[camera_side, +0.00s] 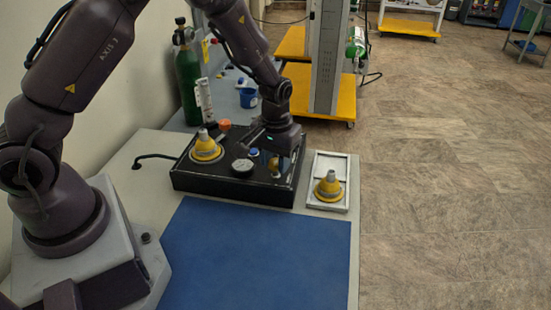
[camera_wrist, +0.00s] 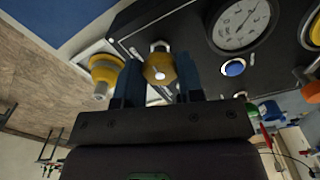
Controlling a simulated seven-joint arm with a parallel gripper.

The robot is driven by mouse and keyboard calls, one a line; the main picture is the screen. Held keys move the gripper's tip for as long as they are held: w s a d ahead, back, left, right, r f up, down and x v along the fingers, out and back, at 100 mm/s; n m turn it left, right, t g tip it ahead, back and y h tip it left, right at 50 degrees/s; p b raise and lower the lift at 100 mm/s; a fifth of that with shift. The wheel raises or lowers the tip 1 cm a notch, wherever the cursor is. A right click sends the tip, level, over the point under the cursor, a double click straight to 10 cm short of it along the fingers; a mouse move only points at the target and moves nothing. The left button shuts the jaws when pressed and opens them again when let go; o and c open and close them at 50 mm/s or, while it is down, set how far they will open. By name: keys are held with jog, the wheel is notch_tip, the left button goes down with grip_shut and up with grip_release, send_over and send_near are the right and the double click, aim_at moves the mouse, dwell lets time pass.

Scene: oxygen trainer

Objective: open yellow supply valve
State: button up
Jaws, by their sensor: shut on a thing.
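The black trainer box (camera_side: 235,188) stands on the bench with valves and a gauge on its top. The yellow supply valve knob (camera_wrist: 159,69) is between my gripper's blue fingers in the wrist view, and the fingers close on its two sides. In the side view my gripper (camera_side: 279,158) is over the right end of the box and covers most of this knob. How far the knob is turned cannot be told. The round white gauge (camera_wrist: 238,25) is beside it; its needle is too small to read surely.
A yellow cone-shaped piece (camera_side: 328,188) sits in a white tray (camera_side: 330,206) right of the box. Another yellow cone (camera_side: 206,148) stands on the box's left end. A blue button (camera_wrist: 234,67) is near the gripper. A blue mat (camera_side: 255,255) lies clear in front.

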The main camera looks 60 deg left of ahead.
aim_at(275, 162)
jog(key=n, duration=0.6)
jog(key=shift+n, duration=0.4)
dwell(0.3)
jog(key=o, duration=0.9)
jog(key=shift+r, duration=0.15)
notch_tip(275, 162, up, 13)
jog(key=shift+f, duration=0.15)
